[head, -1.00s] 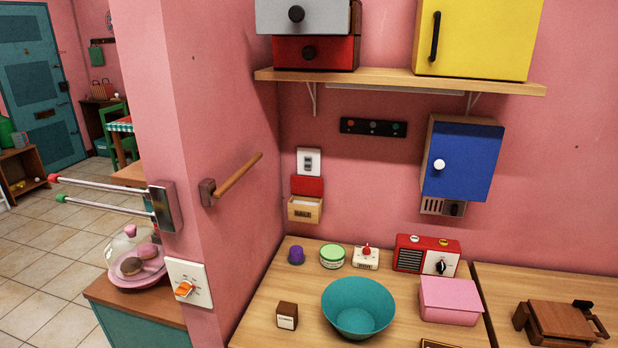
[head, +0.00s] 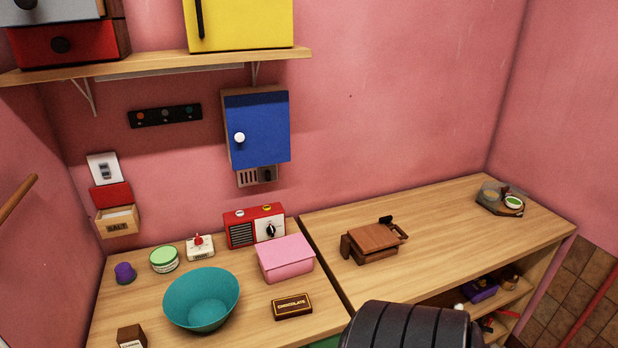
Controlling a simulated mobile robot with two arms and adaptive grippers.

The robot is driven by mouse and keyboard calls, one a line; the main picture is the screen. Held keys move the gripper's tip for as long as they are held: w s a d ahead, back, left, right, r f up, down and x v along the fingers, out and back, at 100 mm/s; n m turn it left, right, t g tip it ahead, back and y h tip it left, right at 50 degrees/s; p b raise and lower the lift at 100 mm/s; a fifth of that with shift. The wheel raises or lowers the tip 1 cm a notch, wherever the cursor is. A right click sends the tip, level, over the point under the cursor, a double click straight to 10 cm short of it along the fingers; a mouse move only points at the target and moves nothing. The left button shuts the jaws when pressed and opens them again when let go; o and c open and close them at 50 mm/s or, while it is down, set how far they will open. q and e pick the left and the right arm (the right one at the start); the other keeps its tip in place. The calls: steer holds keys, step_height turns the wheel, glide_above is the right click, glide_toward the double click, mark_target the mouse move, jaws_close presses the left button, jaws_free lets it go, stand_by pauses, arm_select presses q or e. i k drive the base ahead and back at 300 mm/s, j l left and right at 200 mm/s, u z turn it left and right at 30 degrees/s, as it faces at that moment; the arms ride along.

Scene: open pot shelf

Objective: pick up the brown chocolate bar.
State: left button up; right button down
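The brown chocolate bar (head: 292,306) lies flat on the left wooden counter in the head view, its label facing up. It is in front of the pink box (head: 286,260) and to the right of the teal bowl (head: 202,300), apart from both. Nothing covers it. Neither of my grippers shows in the head view. A dark ribbed part, which looks like part of my own arm, is at the bottom edge to the right of the bar.
A red radio (head: 254,226), white timer (head: 200,247), green-lidded tin (head: 164,260) and purple cup (head: 125,273) line the back. A small brown box (head: 131,336) stands at front left. A wooden press (head: 374,242) stands on the right counter (head: 440,230), otherwise largely clear.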

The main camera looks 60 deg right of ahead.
mark_target(292, 306)
steer(key=l+z, duration=0.1)
steer(key=z, duration=1.75)
